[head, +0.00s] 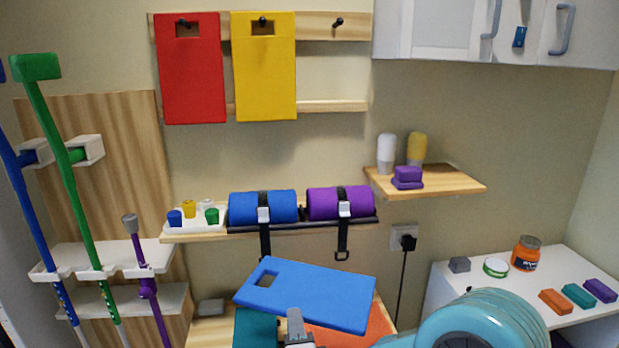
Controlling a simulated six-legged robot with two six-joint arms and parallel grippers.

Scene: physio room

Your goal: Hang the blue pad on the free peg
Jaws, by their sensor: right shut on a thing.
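The blue pad (325,295) is a flat board with a rectangular hole near its left end. It is tilted in the lower middle of the head view, in front of the low wooden surface. My right gripper (296,328) is shut on its near lower edge; the fingertips are partly hidden by the pad. The free peg (338,23) is a small black peg at the right of the upper wooden rail (316,27). A red pad (191,80) and a yellow pad (266,80) hang on the pegs to its left. My left gripper is not in view.
A lower rail (335,106) runs beneath the free peg. A shelf (200,237) with blue and purple rolls (263,207) lies between the blue pad and the rails. A wall cabinet (430,30) borders the peg on the right. A small shelf (450,182) juts out below it.

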